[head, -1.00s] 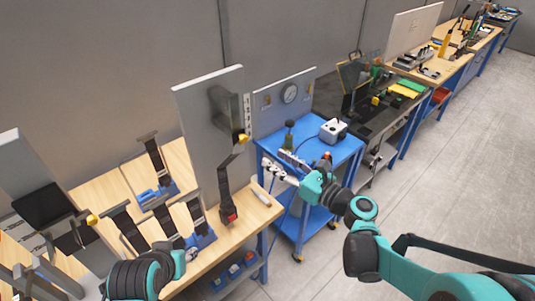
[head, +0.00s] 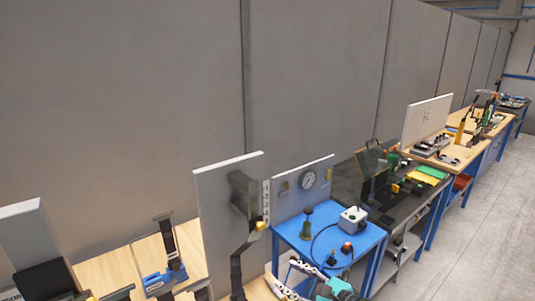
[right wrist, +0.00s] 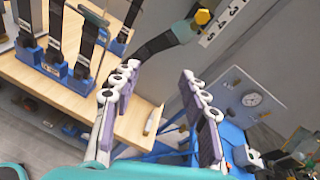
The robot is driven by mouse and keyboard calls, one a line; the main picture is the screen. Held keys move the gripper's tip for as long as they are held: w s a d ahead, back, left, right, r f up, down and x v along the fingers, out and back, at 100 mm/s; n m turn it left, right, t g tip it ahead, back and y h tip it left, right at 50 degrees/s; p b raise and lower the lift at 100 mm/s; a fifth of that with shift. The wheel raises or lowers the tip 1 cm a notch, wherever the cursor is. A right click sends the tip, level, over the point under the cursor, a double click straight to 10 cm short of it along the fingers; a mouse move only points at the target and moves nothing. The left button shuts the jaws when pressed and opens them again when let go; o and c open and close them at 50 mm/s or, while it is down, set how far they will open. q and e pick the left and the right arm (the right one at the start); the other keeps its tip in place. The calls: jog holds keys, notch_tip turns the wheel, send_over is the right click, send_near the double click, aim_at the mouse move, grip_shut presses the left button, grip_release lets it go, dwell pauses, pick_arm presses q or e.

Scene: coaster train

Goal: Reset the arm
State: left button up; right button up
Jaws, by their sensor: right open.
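My right gripper (head: 287,274) shows at the bottom edge of the head view, in front of the blue cart. It is open and empty. In the right wrist view its two fingers (right wrist: 160,108) stand wide apart, with purple pads and white joints. Between and beyond them lie the wooden bench top (right wrist: 58,84) and a small pale pen-like tool (right wrist: 152,121); neither finger visibly holds anything. My left gripper is in neither view now.
A grey upright panel (head: 212,203) with a dark strap stands beside the blue cart (head: 352,247). The cart carries a white box (head: 352,219) and a gauge panel (head: 290,203). Blue buckle holders (right wrist: 75,79) stand on the bench. Open floor (head: 480,230) lies to the right.

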jog(key=s+d+f+n+g+h+b, duration=0.1)
jog(key=s+f+n+g+h+b, duration=0.15)
jog(key=s+f+n, duration=0.35)
jog(key=s+d+f+n+g+h+b, duration=0.1)
jog(key=s+d+f+n+h+b, duration=0.2)
jog(key=f+n, duration=0.5)
jog(key=s+d+f+n+h+b, duration=0.4)
jog(key=s+d+f+n+h, duration=0.1)
jog(key=n, duration=0.4)
jog(key=shift+s+d+f+n+g, duration=0.2)
jog(key=shift+s+d+n+g, duration=0.2)
jog(key=shift+s+d, duration=0.4)
